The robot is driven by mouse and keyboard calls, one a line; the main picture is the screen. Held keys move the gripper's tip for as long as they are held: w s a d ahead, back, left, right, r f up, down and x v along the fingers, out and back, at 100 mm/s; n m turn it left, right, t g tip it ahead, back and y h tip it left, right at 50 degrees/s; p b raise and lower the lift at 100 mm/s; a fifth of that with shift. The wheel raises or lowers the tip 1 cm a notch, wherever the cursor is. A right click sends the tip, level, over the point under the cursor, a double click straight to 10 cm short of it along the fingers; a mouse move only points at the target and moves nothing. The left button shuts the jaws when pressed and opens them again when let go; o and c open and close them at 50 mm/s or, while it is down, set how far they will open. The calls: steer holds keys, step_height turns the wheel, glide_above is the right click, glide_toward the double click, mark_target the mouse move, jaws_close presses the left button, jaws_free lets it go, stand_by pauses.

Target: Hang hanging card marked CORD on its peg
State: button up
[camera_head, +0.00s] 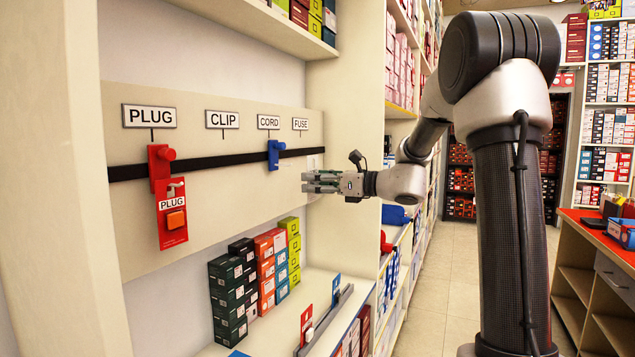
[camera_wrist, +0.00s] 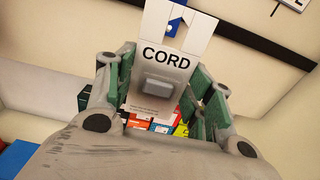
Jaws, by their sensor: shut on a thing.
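My gripper (camera_head: 318,182) is in front of the backboard, right of and slightly below the blue CORD peg (camera_head: 275,154). In the head view the card is hard to make out near the fingers. The CORD sign (camera_head: 268,122) is above the blue peg.
A red PLUG card (camera_head: 173,217) hangs on the red peg (camera_head: 160,165) at left. A black rail (camera_head: 220,160) crosses the board (camera_head: 130,225) under the CLIP (camera_head: 222,120) and FUSE (camera_head: 300,124) signs. Several boxes (camera_head: 228,290) stand on the shelf below.

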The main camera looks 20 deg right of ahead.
steer(key=shift+f+x, duration=0.2)
steer(key=shift+x, duration=1.45)
steer(key=shift+f+x, duration=0.25)
steer(key=shift+x, duration=1.4)
steer(key=shift+f+x, duration=0.2)
steer(key=shift+x, duration=1.45)
steer(key=shift+f, duration=0.1)
steer(key=o, duration=1)
steer(key=shift+c, duration=0.2)
steer(key=shift+d, duration=0.1)
